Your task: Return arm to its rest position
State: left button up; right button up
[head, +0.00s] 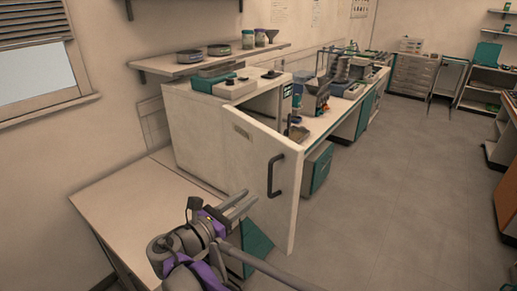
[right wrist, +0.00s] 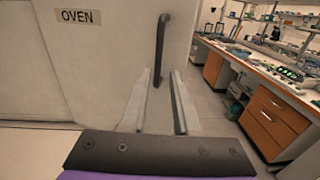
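My right arm comes up from the bottom of the head view. Its right gripper (head: 250,198) is over the right end of the pale bench, in front of the oven door (head: 255,160). In the right wrist view, the gripper's two fingers (right wrist: 161,72) stand apart with nothing between them. The door's dark handle (right wrist: 163,45) shows beyond the fingertips, and it is clear of them in the head view (head: 272,176). The door stands open, swung out from the white oven (head: 205,135). My left gripper is not in view.
The pale bench (head: 125,205) in front is bare. A wall shelf (head: 200,65) holds dishes and jars. A long bench with instruments (head: 318,118) runs behind the door. The grey floor (head: 400,190) to the right is clear. Orange-fronted drawers (right wrist: 270,115) stand at the right.

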jog(key=s+d+f+m+g+y, duration=0.1)
jog(key=s+d+f+m+g, duration=0.25)
jog(key=d, duration=0.45)
jog(key=s+d+f+m+g+y, duration=0.25)
jog(key=d+f+m, duration=0.2)
jog(key=d, duration=0.35)
jog(key=s+d+f+m+g+y, duration=0.1)
jog(key=s+d+f+m+g, duration=0.15)
jog(key=s+d+m, duration=0.4)
jog(key=s+d+f+m+y+p, duration=0.1)
jog(key=s+d+f+m+y, duration=0.2)
jog(key=s+f+m+y, duration=0.3)
jog(key=s+f+m, duration=0.3)
jog(key=s+m, duration=0.4)
jog(key=m, duration=0.1)
jog(key=shift+g+p, duration=0.3)
jog(key=shift+g, duration=0.05)
